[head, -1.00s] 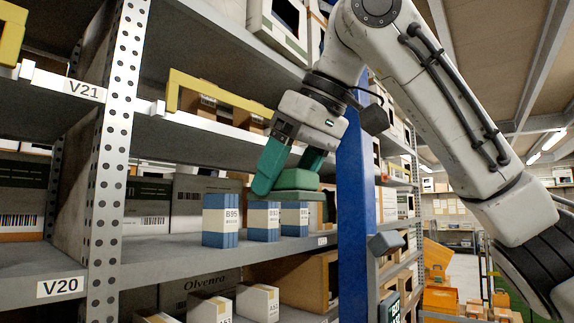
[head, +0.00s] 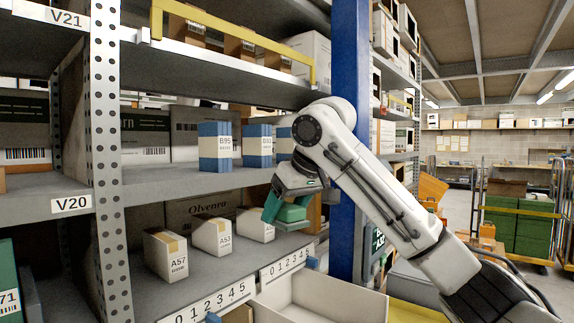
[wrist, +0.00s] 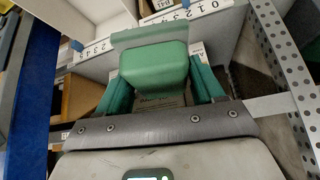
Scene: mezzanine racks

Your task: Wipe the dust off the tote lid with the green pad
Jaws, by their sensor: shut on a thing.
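My gripper (head: 282,207) is shut on the green pad (head: 292,213) in front of the lower shelf, right of the white cartons. In the wrist view the pad (wrist: 153,66) sits between the two green fingers, with a flat green edge beyond it. I cannot make out the tote lid or any dust in either view. The pad and gripper hide what lies directly behind them, so I cannot tell whether the pad touches anything.
White cartons (head: 211,236) stand on the lower shelf left of my gripper. Blue-and-white boxes (head: 215,147) stand on the shelf above. A blue rack post (head: 348,60) rises close behind my arm. An open pale bin (head: 345,297) juts out below.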

